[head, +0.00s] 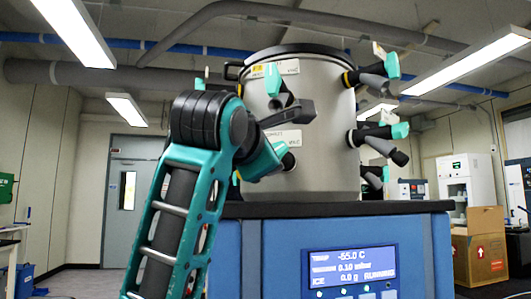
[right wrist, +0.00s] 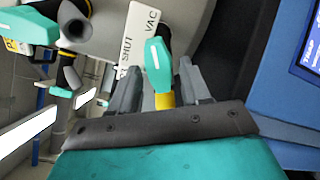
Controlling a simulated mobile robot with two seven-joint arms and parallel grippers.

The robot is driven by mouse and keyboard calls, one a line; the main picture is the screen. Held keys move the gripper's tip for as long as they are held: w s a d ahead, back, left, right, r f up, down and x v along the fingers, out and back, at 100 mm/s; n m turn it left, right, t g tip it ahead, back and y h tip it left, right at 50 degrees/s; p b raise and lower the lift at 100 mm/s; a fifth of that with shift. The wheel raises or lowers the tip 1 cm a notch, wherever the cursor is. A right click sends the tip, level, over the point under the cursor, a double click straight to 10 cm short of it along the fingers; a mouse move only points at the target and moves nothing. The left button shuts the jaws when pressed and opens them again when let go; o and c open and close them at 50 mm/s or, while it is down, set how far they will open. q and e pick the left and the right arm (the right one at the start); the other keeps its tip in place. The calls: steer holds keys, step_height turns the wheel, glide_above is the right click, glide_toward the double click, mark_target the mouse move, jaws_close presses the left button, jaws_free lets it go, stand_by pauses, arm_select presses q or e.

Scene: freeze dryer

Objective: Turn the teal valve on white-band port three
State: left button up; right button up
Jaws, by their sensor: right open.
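In the right wrist view, a teal valve handle (right wrist: 158,62) with a yellow collar below it stands between the fingers of my right gripper (right wrist: 157,76). The fingers are apart, one on each side of the handle; I cannot tell whether either touches it. A white label (right wrist: 138,40) reading "SHUT" and "VAC" is beside the handle. In the head view my arm reaches the front of the grey drum (head: 325,110) and hides part of the lower front port. No white band or port number is clear to me. My left gripper is not in view.
More ports with teal handles stick out, at the drum's upper front (head: 273,80) and upper right (head: 392,66). A neighbouring port (right wrist: 72,25) is close by in the wrist view. The blue cabinet (head: 280,255) with a lit display (head: 352,268) stands below.

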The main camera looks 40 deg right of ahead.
steer(key=shift+d, duration=0.1)
steer(key=shift+c, duration=0.4)
jaws_close()
